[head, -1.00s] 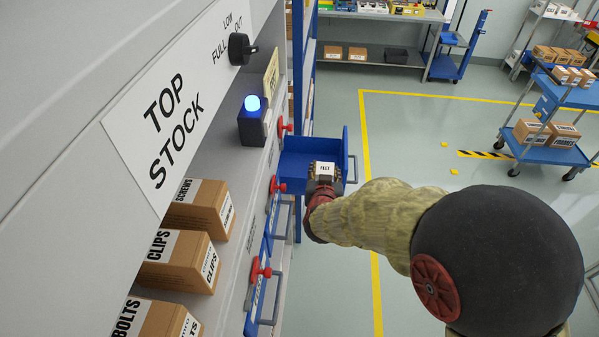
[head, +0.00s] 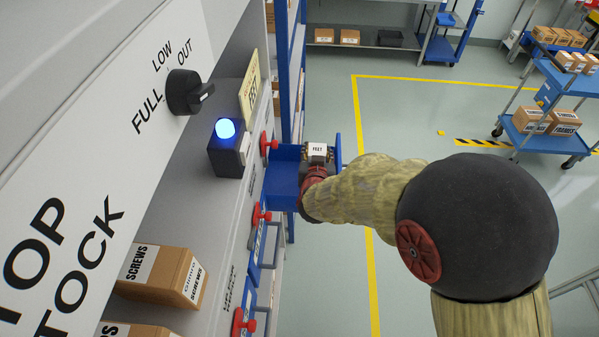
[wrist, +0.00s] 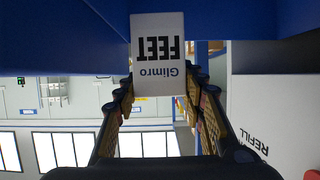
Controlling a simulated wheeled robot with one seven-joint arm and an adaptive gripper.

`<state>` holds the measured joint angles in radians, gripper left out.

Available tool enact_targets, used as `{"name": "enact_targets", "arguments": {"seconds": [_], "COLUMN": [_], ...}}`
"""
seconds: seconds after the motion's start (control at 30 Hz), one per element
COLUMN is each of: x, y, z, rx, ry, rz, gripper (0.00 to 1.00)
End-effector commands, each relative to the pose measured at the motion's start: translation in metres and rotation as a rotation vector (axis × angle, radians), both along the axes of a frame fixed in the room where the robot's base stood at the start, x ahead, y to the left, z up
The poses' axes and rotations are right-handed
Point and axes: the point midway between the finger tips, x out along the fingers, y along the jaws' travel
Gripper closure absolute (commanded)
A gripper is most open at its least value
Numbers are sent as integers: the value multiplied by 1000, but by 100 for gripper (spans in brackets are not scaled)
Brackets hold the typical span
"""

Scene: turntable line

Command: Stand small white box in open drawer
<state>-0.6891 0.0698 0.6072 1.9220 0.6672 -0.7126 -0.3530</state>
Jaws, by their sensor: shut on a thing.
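The small white box, labelled FEET (head: 317,149), is held in my gripper (head: 317,158). In the wrist view the box (wrist: 158,60) shows upside-down lettering, and the fingers (wrist: 160,100) are closed on its two sides. The open blue drawer (head: 283,178) sticks out from the shelf unit. The box and gripper are at the drawer's right part in the head view. Blue drawer walls (wrist: 60,45) show around the box in the wrist view. I cannot tell whether the box touches the drawer floor.
Red knobs (head: 262,215) line the shelf front, with shut drawers below the open one. A dark block with a lit blue lamp (head: 226,128) and cardboard boxes (head: 162,273) stand on the shelf. A black dial (head: 184,92) is on the panel.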

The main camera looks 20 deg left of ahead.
Motion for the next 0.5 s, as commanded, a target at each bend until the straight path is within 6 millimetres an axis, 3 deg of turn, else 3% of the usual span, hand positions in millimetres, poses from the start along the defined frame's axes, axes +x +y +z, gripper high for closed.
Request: {"name": "enact_targets", "arguments": {"seconds": [0.2,0.5], "x": [-1,-1], "y": [0,0], "z": [-41,-66], "rx": [-2,-1], "ry": [2,3], "rz": [1,1], "gripper": [89,89]}}
